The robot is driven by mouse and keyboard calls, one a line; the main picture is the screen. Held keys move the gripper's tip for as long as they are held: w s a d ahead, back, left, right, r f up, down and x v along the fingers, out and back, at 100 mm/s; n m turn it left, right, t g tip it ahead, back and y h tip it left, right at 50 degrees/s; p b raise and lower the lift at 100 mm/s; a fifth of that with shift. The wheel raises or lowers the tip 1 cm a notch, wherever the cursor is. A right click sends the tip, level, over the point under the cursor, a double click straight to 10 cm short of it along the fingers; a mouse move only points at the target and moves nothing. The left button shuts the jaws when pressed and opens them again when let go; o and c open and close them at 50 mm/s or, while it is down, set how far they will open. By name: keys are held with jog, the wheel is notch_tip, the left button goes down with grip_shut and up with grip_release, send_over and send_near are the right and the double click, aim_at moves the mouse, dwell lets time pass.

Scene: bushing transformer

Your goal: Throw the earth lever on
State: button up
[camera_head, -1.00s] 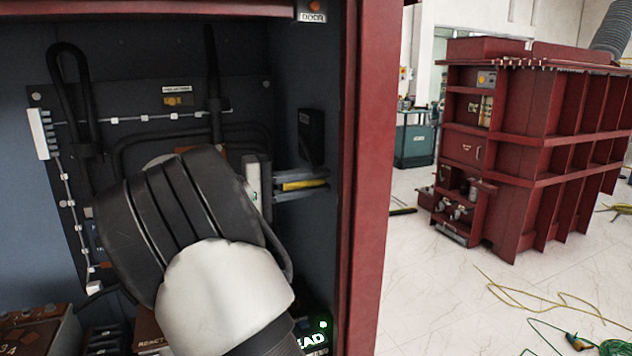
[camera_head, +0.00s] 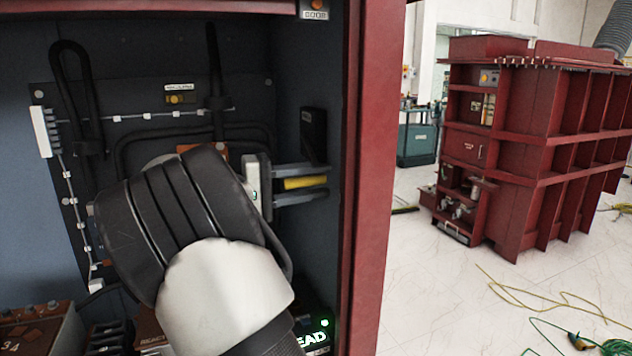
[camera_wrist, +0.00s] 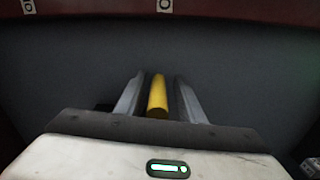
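A yellow bar (camera_head: 305,183), which looks like the earth lever's handle, shows near the right inner wall of the cabinet. My gripper (camera_head: 322,182) reaches in from the left, with one finger above the bar and one below it. In the wrist view the yellow bar (camera_wrist: 157,97) lies between the two grey fingers of my gripper (camera_wrist: 160,84). A dark gap shows on each side of it, so the gripper is open around the bar. The lever's mount and pivot cannot be made out.
A black block (camera_head: 313,136) sits on the right wall just above the fingers. The red cabinet post (camera_head: 367,180) stands close on the right. Black cables (camera_head: 70,100) and a back panel lie behind my arm. Brown boxes (camera_head: 40,335) are at the lower left.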

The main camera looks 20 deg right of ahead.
jog(key=a+p, duration=0.2)
jog(key=a, duration=1.5)
